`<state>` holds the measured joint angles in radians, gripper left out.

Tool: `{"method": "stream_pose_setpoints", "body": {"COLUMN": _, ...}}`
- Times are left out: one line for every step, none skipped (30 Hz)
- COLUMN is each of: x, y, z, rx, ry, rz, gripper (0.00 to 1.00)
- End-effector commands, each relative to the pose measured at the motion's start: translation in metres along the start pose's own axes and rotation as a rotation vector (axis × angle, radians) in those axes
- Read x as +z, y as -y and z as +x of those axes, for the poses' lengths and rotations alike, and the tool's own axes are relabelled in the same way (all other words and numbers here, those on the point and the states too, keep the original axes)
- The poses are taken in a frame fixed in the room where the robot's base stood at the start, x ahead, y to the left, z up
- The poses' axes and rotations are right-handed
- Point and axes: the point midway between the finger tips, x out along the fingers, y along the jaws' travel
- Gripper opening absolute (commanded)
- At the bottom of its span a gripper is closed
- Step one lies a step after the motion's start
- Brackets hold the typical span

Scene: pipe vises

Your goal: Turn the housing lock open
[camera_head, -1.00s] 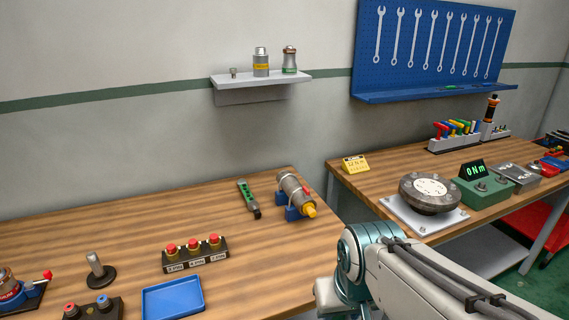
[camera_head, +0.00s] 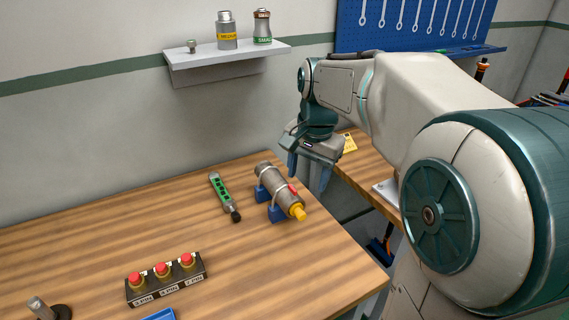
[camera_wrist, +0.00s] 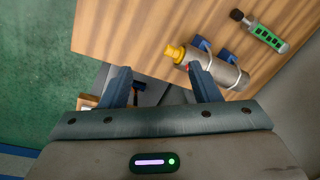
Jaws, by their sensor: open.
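The housing is a grey metal cylinder (camera_head: 270,180) lying in blue cradles (camera_head: 277,213) near the table's right edge. It has a small red lever (camera_head: 292,189) on its side and a yellow end (camera_head: 298,213) facing front right. My gripper (camera_head: 309,172) is open and empty, pointing down, above and just right of the housing. In the wrist view the housing (camera_wrist: 228,72) lies at the right, and my right finger overlaps part of it. The red lever is mostly hidden behind that finger.
A green-and-grey handheld tool (camera_head: 222,194) lies left of the housing. A block with red buttons (camera_head: 165,278) stands at the table's front. A wall shelf (camera_head: 225,62) holds two canisters and a small part. A gap separates this table from the one at right.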

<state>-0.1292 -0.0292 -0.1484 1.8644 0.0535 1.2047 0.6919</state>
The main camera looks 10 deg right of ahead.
Motion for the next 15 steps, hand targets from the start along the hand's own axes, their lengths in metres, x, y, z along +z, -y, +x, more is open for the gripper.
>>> {"method": "stream_pose_setpoints", "body": {"x": -0.016, "y": 0.015, "z": -0.003, "rx": 0.016, "ry": 0.01, "rz": 0.071, "gripper": 0.56}}
{"method": "stream_pose_setpoints", "body": {"x": -0.024, "y": 0.022, "z": -0.004, "rx": 0.025, "ry": 0.014, "rz": 0.119, "gripper": 0.56}}
{"method": "stream_pose_setpoints", "body": {"x": -0.034, "y": 0.031, "z": -0.006, "rx": 0.037, "ry": 0.018, "rz": 0.18, "gripper": 0.56}}
{"method": "stream_pose_setpoints", "body": {"x": -0.041, "y": 0.037, "z": -0.007, "rx": 0.046, "ry": 0.021, "rz": 0.224, "gripper": 0.56}}
{"method": "stream_pose_setpoints", "body": {"x": -0.048, "y": 0.044, "z": -0.007, "rx": 0.054, "ry": 0.022, "rz": 0.266, "gripper": 0.56}}
{"method": "stream_pose_setpoints", "body": {"x": -0.055, "y": 0.051, "z": -0.008, "rx": 0.066, "ry": 0.023, "rz": 0.316, "gripper": 0.56}}
{"method": "stream_pose_setpoints", "body": {"x": -0.061, "y": 0.056, "z": -0.008, "rx": 0.074, "ry": 0.023, "rz": 0.351, "gripper": 0.56}}
{"method": "stream_pose_setpoints", "body": {"x": -0.065, "y": 0.061, "z": -0.008, "rx": 0.082, "ry": 0.022, "rz": 0.382, "gripper": 0.56}}
{"method": "stream_pose_setpoints", "body": {"x": -0.07, "y": 0.067, "z": -0.008, "rx": 0.091, "ry": 0.021, "rz": 0.418, "gripper": 0.56}}
{"method": "stream_pose_setpoints", "body": {"x": -0.073, "y": 0.07, "z": -0.008, "rx": 0.097, "ry": 0.019, "rz": 0.441, "gripper": 0.56}}
{"method": "stream_pose_setpoints", "body": {"x": -0.076, "y": 0.073, "z": -0.008, "rx": 0.101, "ry": 0.017, "rz": 0.462, "gripper": 0.56}}
{"method": "stream_pose_setpoints", "body": {"x": -0.079, "y": 0.076, "z": -0.008, "rx": 0.107, "ry": 0.016, "rz": 0.485, "gripper": 0.56}}
{"method": "stream_pose_setpoints", "body": {"x": -0.081, "y": 0.078, "z": -0.007, "rx": 0.111, "ry": 0.015, "rz": 0.498, "gripper": 0.56}}
{"method": "stream_pose_setpoints", "body": {"x": -0.082, "y": 0.08, "z": -0.007, "rx": 0.113, "ry": 0.014, "rz": 0.509, "gripper": 0.56}}
{"method": "stream_pose_setpoints", "body": {"x": -0.083, "y": 0.081, "z": -0.006, "rx": 0.115, "ry": 0.013, "rz": 0.519, "gripper": 0.56}}
